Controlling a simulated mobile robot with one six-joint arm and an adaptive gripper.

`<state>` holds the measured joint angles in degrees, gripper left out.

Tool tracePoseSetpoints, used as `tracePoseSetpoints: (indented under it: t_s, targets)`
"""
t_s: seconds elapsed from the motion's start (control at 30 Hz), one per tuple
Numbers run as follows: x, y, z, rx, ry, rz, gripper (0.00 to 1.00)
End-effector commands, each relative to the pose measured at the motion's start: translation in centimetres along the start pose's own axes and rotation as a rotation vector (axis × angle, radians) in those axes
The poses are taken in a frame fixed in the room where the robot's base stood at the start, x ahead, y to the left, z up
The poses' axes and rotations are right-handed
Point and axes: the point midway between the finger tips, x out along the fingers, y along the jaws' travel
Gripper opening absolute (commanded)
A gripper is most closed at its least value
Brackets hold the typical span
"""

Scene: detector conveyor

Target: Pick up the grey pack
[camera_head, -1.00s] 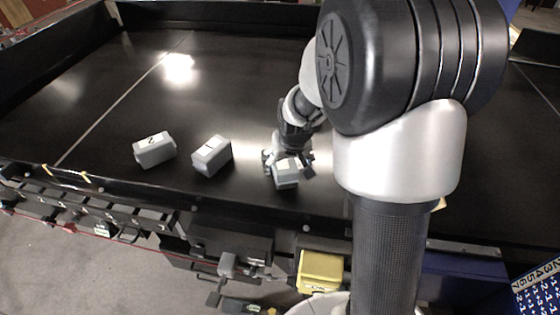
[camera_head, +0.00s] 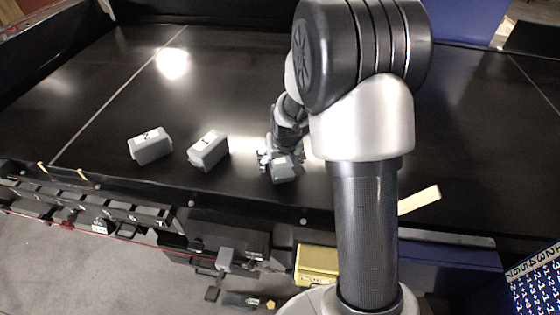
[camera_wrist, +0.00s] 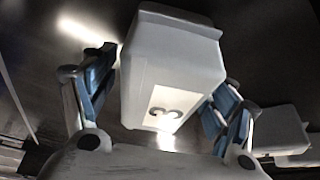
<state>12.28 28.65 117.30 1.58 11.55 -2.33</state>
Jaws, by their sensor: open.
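My gripper (camera_head: 279,157) is open over a grey pack (camera_head: 282,174), the rightmost of three on the black belt. In the wrist view this pack (camera_wrist: 172,65) fills the middle, between the two blue-padded fingers of my gripper (camera_wrist: 160,95). It has a white label with a dark mark that looks like a 3. I cannot tell whether the fingers touch it. A second grey pack (camera_head: 208,151) lies to its left, and a third grey pack (camera_head: 150,146), labelled 2, lies farther left. One other pack (camera_wrist: 281,130) shows at the right of the wrist view.
The black belt (camera_head: 110,115) is bare behind the packs. Its front rail (camera_head: 230,208) runs close before them. A yellow box (camera_head: 316,262) sits below the rail. A pale strip (camera_head: 419,199) lies right of my arm.

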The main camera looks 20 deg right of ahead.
Motion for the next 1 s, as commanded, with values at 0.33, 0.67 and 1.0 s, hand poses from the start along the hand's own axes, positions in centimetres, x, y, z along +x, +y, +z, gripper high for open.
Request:
tracePoseSetpoints:
  t_s: [0.33,0.67,1.0]
  targets:
    - [0.36,0.00,0.15,0.000,0.000,0.000,0.78]
    - [0.36,0.00,0.15,0.000,0.000,0.000,0.78]
    - [0.37,0.00,0.16,0.000,0.000,0.000,0.56]
